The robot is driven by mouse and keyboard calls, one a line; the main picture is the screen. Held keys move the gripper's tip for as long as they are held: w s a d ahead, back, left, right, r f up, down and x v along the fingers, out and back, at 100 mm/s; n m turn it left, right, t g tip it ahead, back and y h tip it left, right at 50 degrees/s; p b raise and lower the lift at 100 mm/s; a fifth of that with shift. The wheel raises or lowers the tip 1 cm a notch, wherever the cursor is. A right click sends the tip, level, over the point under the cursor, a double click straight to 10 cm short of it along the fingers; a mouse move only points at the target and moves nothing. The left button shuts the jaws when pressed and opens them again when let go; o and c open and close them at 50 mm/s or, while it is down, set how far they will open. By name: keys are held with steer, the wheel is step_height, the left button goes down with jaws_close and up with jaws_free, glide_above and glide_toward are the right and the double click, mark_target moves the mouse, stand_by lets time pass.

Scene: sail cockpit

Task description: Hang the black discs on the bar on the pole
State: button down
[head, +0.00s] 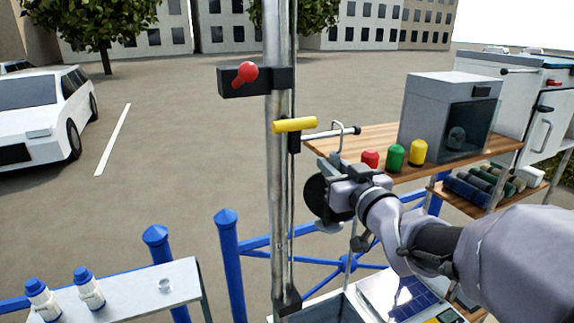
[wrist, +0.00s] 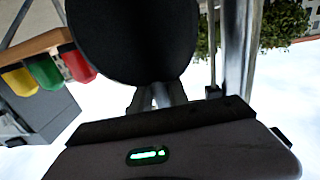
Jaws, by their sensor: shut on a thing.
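My gripper (head: 328,195) is shut on a black disc (head: 315,198), right of the metal pole (head: 279,190) and below a short bar (head: 325,134) that sticks out to the right from the pole. The bar has a dark tip, and no disc shows on it. The disc looks upright and apart from pole and bar. In the wrist view the disc (wrist: 130,35) fills the upper middle, with my fingers (wrist: 156,98) at its lower edge and the pole (wrist: 236,50) to its right. No other black disc is clearly seen.
A yellow grip (head: 295,125) and a red-knobbed lever (head: 244,75) sit on the pole. A wooden bench (head: 365,140) at right bears red, green and yellow pieces (head: 395,157) and a grey box (head: 425,115). Blue posts (head: 228,260) and a shelf with bottles (head: 150,290) stand lower left.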

steer(key=shift+w+a+f+b, duration=0.3)
steer(key=shift+w+f+b, duration=0.2)
steer(key=shift+w, duration=0.35)
steer(key=shift+w+a+f+b, duration=0.35)
steer(key=shift+w+f, duration=0.25)
steer(key=shift+w, duration=0.25)
steer(key=c, duration=1.2)
jaws_free()
steer(key=shift+d, duration=0.1)
